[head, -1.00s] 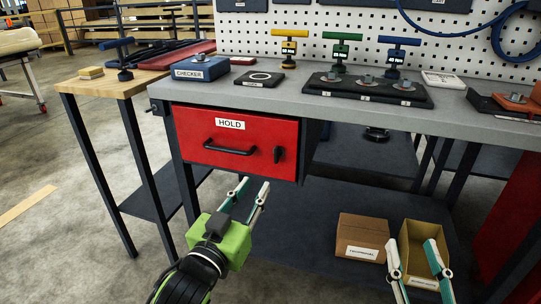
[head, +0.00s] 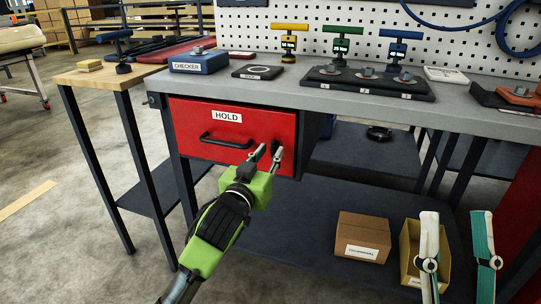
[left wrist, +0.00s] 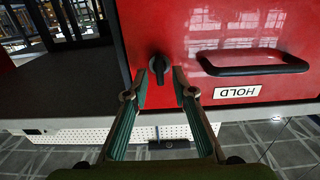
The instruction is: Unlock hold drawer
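The red hold drawer (head: 198,122) is shut under the grey bench, with a HOLD label and a black bar handle (head: 225,141). Its black latch knob sits right of the handle in the head view, partly hidden by my gripper. In the left wrist view, which shows the drawer upside down, the knob (left wrist: 159,65) stands between and just beyond my open fingertips. My left gripper (head: 267,153) is open at the knob; it also shows in the left wrist view (left wrist: 161,84). My right gripper (head: 457,217) is open and empty at the lower right.
A blue checker block (head: 198,62) and colored T-handle tools stand on the bench top (head: 460,108). Space left of the drawer front is clear.

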